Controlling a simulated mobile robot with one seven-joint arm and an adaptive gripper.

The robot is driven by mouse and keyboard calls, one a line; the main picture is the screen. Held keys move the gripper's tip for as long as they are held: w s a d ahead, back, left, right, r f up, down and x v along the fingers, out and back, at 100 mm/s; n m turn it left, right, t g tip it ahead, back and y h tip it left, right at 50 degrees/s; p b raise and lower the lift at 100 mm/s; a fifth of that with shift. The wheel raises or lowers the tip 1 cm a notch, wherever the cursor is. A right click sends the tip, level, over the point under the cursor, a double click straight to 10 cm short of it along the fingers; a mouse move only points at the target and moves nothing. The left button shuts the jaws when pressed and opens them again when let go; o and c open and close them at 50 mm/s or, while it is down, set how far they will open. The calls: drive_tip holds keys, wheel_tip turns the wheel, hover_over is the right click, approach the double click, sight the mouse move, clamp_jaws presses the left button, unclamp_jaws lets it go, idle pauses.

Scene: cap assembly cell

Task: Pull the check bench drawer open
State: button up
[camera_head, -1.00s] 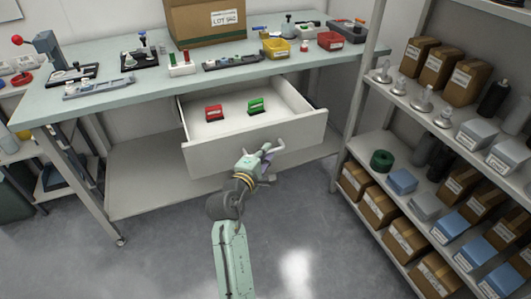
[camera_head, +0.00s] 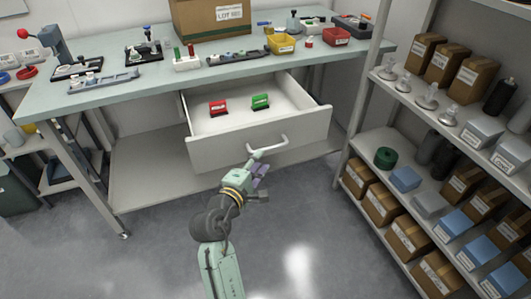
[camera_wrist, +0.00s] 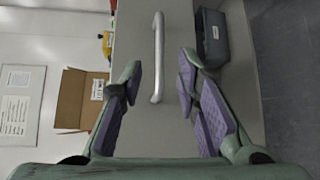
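The check bench drawer (camera_head: 232,151) is pulled out from under the bench top, and its inside shows. A red item (camera_head: 218,107) and a green item (camera_head: 260,101) lie in it. The drawer's bar handle (camera_head: 268,148) is on its front; it also shows in the wrist view (camera_wrist: 158,58), between and beyond my fingers. My gripper (camera_head: 262,180) is just below and in front of the handle. In the wrist view my gripper (camera_wrist: 160,85) has its purple-padded fingers spread, with nothing held between them.
The bench top (camera_head: 100,93) carries a cardboard box (camera_head: 212,20), a yellow bin (camera_head: 281,44), a red bin (camera_head: 336,37) and several fixtures. A shelf rack (camera_head: 350,160) with boxes stands close on the right. The floor before the drawer is clear.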

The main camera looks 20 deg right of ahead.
drive_tip(key=v, duration=0.4)
drive_tip(key=shift+s, duration=0.1)
idle(0.3)
